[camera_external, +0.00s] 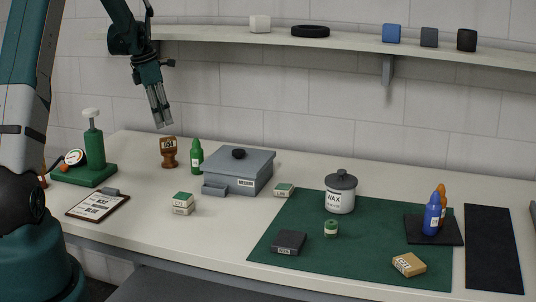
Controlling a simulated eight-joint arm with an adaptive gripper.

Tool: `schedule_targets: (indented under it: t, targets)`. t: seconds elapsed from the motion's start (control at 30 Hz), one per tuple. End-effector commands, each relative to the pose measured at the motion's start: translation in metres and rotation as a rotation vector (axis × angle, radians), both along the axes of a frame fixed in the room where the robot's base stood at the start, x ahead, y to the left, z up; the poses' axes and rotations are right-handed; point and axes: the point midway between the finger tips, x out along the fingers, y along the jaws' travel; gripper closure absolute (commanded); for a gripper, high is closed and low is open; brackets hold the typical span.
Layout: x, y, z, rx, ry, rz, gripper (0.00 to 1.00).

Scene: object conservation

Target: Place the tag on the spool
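A small green cylinder with a pale band (331,229), which looks like the spool, stands upright on the green mat (310,213), in front of the white wax jar. I cannot make out with certainty which thing is the tag. My gripper (162,125) hangs in the air at the upper left, above the back of the table, pointing down. It is far to the left of the green cylinder and touches nothing that I can see. Its fingers lie near each other, and their opening is too small to judge.
The mat also holds a wax jar (340,196), a dark box (289,242), a tan box (409,264) and bottles on a black pad (417,232). A grey lidded box (239,173), small green-and-white boxes (183,203), a clipboard (98,206) and a green press (94,150) stand left.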

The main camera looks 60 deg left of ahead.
Motion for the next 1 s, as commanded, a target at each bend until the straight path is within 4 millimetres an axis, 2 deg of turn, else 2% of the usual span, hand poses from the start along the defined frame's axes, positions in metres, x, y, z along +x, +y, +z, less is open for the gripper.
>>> schedule_targets:
  t: [0.1, 0.3, 1.0]
  targets:
    - [-0.003, 0.0, 0.014, 0.0, 0.0, 0.0, 0.77]
    - [-0.006, 0.0, 0.027, 0.0, 0.0, 0.0, 0.77]
    - [-0.007, 0.0, 0.03, 0.0, 0.0, 0.0, 0.77]
